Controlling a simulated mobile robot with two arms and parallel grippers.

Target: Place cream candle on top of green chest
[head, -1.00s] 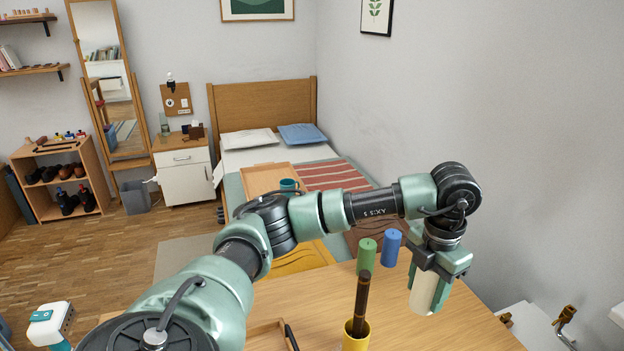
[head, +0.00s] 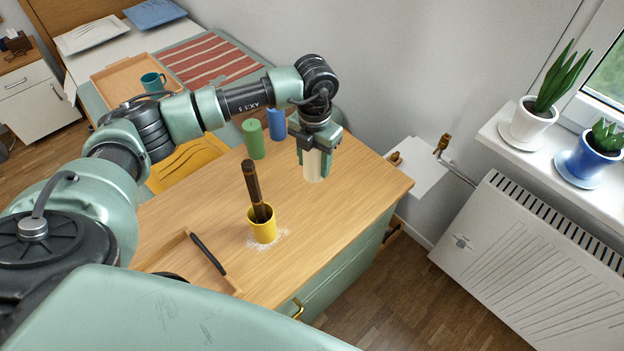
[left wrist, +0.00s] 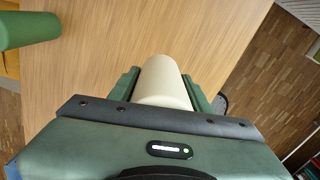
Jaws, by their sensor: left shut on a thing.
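The cream candle (head: 313,168) is a pale cylinder, held upright over the far right part of the wooden top (head: 345,215) of the green chest (head: 345,265). My left gripper (head: 316,158) points down and is shut on it, with a finger on each side. In the left wrist view the candle (left wrist: 165,82) sits between the two green fingers. Its lower end looks close to or on the wood; I cannot tell whether it touches. My right gripper is not in view.
A green candle (head: 253,139) and a blue candle (head: 276,124) stand left of the gripper. A yellow cup (head: 262,229) with a dark brown stick-like object (head: 256,190) stands nearer, with white specks around it. A wooden tray (head: 180,250) lies front left. The chest top's right side is bare.

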